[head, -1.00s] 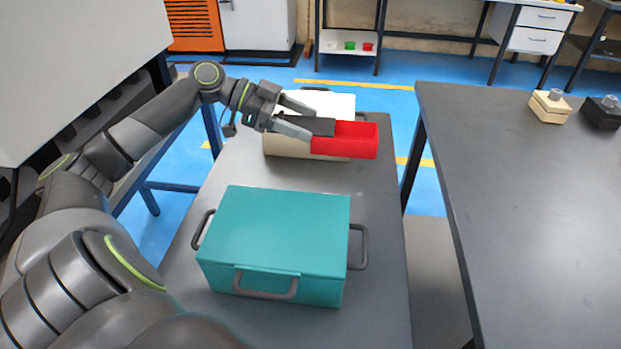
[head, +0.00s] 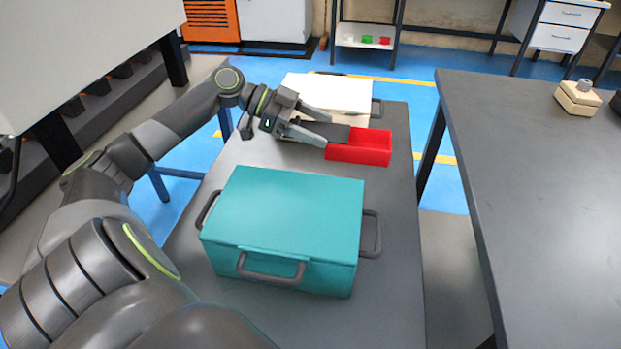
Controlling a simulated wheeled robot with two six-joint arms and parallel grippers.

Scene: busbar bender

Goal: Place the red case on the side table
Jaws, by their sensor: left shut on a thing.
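The red case (head: 358,152) is an open-topped box with a dark grey piece on its left side. My left gripper (head: 328,128) has its two fingers around that dark piece and is shut on the case, holding it level. The case is over the narrow grey table (head: 395,215), in front of a white-topped box; whether it touches the table is hard to tell. My right gripper is out of view.
A teal case (head: 285,215) with grey handles fills the near part of the narrow table. The white-topped box (head: 340,92) stands at its far end. A wide dark table (head: 560,200) is at the right, with a beige block (head: 577,100) on it.

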